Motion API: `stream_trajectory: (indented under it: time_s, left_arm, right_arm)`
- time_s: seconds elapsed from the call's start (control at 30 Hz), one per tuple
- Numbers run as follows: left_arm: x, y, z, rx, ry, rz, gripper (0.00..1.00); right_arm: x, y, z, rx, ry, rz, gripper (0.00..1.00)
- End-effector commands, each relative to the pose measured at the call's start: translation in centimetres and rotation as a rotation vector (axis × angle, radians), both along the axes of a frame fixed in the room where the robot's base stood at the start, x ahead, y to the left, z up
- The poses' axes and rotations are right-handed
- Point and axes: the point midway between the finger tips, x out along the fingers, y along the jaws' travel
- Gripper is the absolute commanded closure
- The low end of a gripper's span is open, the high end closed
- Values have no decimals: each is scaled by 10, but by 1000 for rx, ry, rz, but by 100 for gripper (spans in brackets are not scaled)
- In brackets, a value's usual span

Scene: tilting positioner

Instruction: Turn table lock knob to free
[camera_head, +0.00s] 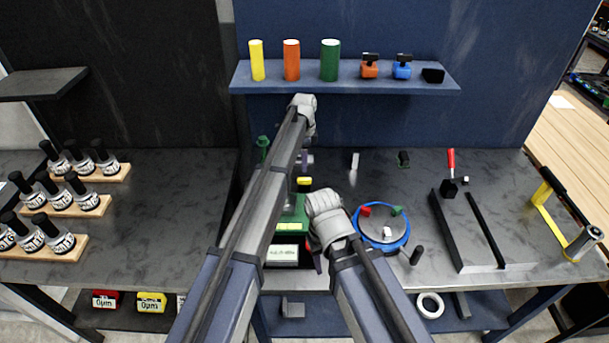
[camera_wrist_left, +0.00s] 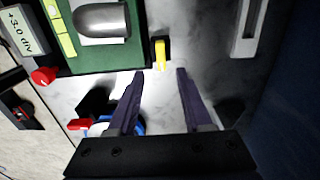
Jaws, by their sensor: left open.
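My left gripper (camera_head: 305,158) is over the bench behind the green unit (camera_head: 294,213), partly hidden by my arm. In the left wrist view the left gripper (camera_wrist_left: 161,73) has its two dark purple fingers apart, with nothing between them. A small yellow lever-like piece on a black base (camera_wrist_left: 160,54) lies just beyond the fingertips, roughly in line with the gap; it also shows in the head view (camera_head: 304,181). I cannot tell whether this is the table lock knob. A red knob (camera_wrist_left: 43,76) sits by the unit's display. My right wrist (camera_head: 328,218) hides most of its gripper.
A blue-rimmed round table (camera_head: 405,239) with small coloured pieces stands right of my right wrist. A dark rail fixture (camera_head: 461,235) stands further right. A shelf (camera_head: 346,77) with coloured cylinders crosses the back. Bottles on wooden racks (camera_head: 62,247) stand at the left.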

Motion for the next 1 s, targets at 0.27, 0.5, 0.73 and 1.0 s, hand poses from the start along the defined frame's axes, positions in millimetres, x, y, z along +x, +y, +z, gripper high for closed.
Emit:
stream_trajectory:
  time_s: [0.27, 0.5, 0.73, 1.0]
  left_arm:
    - [0, 0, -23, 0, 0, 1, 50]
    - [0, 0, -54, 0, 0, 1, 50]
    - [0, 0, -76, 0, 0, 1, 50]
    - [0, 0, -77, 0, 0, 1, 50]
  right_arm:
    - [0, 0, -23, -1, 0, 4, 50]
    - [0, 0, -54, -1, 0, 4, 50]
    - [0, 0, -76, -1, 0, 3, 50]
    - [0, 0, -77, -1, 0, 3, 50]
